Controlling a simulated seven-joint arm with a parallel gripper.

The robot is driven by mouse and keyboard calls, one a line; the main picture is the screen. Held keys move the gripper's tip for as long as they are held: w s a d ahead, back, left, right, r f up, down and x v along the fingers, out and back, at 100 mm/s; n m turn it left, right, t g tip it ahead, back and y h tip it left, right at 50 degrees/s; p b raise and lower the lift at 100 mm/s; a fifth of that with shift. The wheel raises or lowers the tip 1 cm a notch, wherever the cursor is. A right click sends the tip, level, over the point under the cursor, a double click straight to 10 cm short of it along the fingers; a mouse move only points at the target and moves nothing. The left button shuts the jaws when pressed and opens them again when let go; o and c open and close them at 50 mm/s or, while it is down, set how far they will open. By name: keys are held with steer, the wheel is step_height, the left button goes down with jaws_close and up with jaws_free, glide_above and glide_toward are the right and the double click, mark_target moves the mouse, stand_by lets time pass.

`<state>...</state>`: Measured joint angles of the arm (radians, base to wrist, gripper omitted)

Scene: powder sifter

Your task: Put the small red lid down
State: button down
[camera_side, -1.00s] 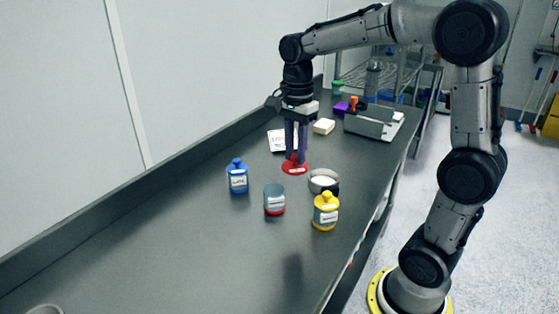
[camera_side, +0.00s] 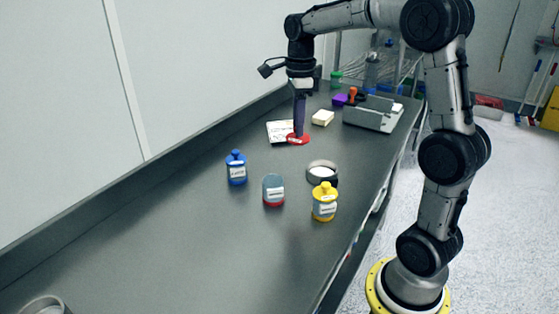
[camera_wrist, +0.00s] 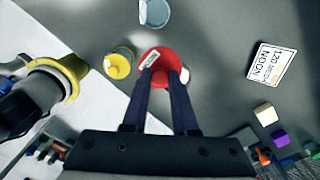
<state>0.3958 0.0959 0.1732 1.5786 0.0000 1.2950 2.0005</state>
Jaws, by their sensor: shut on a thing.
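The small red lid (camera_side: 299,139) is a flat red disc with a white label. It also shows in the wrist view (camera_wrist: 157,82), between my fingertips. My gripper (camera_side: 299,134) points down and is shut on the lid; its fingers also show in the wrist view (camera_wrist: 166,72). In the side view the lid overlaps the right edge of the white card (camera_side: 279,131); I cannot tell how far above the bench it is. An open glass jar with red contents (camera_side: 273,190) stands nearer the camera.
A blue jar (camera_side: 236,172), a yellow jar (camera_side: 324,206) and a round white-and-dark dish (camera_side: 322,175) stand nearby. A beige block (camera_side: 322,118), a purple block (camera_side: 339,100) and a grey scale-like device (camera_side: 373,116) are farther back. The bench's left front is mostly clear.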

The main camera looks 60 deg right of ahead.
steer(key=shift+m, duration=0.7)
steer(key=w+d+f, duration=0.3)
steer(key=w+f, duration=0.1)
steer(key=w+d+f, duration=0.8)
steer(key=f, duration=0.1)
steer(key=shift+w+d, duration=0.1)
steer(key=shift+w, duration=0.15)
steer(key=shift+w+f, duration=0.2)
steer(key=shift+f, duration=1.6)
steer(key=shift+f, duration=0.1)
steer(key=c, duration=0.7)
jaws_free()
steer(key=shift+f, duration=0.1)
